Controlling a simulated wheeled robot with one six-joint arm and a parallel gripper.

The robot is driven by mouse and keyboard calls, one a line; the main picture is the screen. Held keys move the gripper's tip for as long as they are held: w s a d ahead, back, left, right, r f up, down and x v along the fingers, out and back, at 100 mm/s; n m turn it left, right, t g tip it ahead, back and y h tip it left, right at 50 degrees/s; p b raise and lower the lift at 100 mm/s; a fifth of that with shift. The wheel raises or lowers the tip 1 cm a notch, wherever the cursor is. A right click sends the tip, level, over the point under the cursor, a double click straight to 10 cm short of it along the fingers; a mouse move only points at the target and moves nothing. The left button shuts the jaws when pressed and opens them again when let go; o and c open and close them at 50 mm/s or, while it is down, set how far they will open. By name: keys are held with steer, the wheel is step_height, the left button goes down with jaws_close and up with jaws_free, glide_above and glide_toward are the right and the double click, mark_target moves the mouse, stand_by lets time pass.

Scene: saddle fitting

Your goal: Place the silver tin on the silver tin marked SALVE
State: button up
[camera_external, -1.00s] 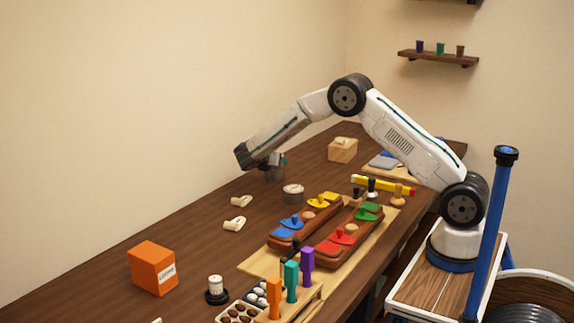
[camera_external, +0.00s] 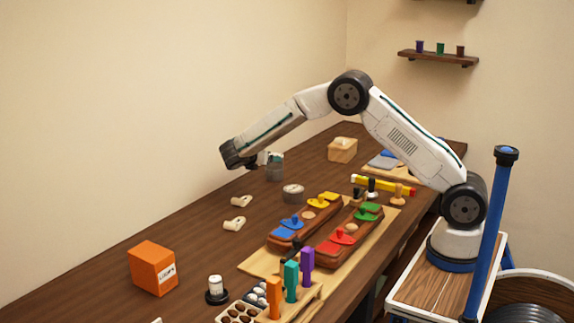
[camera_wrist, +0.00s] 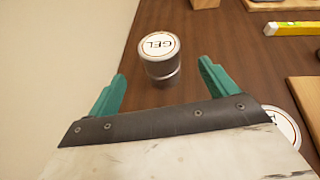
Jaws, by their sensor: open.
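A silver tin with a white lid label reading GEL (camera_wrist: 160,47) stands upright on the table in the wrist view. Its silver side has a seam, with a darker part below; I cannot tell for sure whether this is a second tin underneath. It also shows in the external view (camera_external: 275,173). My gripper (camera_wrist: 163,70) is open, its teal fingers apart on the near side of the tin, holding nothing. In the external view my gripper (camera_external: 271,158) is just left of and above the tin. Another silver tin (camera_external: 293,193) stands nearer; its label (camera_wrist: 283,126) is partly hidden by my gripper. No SALVE mark is readable.
Two cream-coloured pieces (camera_external: 235,223) lie on the table left of the nearer tin. Brown holders with coloured pieces (camera_external: 340,240) stand to the right. A wooden block (camera_external: 342,150) and a yellow level (camera_external: 380,184) are farther back. An orange box (camera_external: 153,268) stands front left.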

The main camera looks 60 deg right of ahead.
steer(key=s+d+r+m+g+y, duration=0.1)
steer(key=s+r+m+y, duration=0.2)
steer(key=s+r+m, duration=0.75)
steer(key=s+r+m+g+y, duration=0.1)
steer(key=s+r+y, duration=0.4)
steer(key=s, duration=1.3)
steer(key=s+a+f+m+t+y, duration=0.1)
steer(key=s+a+m+y, duration=0.1)
steer(key=s, duration=1)
steer(key=s+a+f+m+y, duration=0.2)
steer(key=s+m, duration=0.5)
steer(key=s, duration=0.5)
steer(key=shift+s+a+t+y, duration=0.4)
steer(key=shift+a+y, duration=0.3)
steer(key=shift+a, duration=0.3)
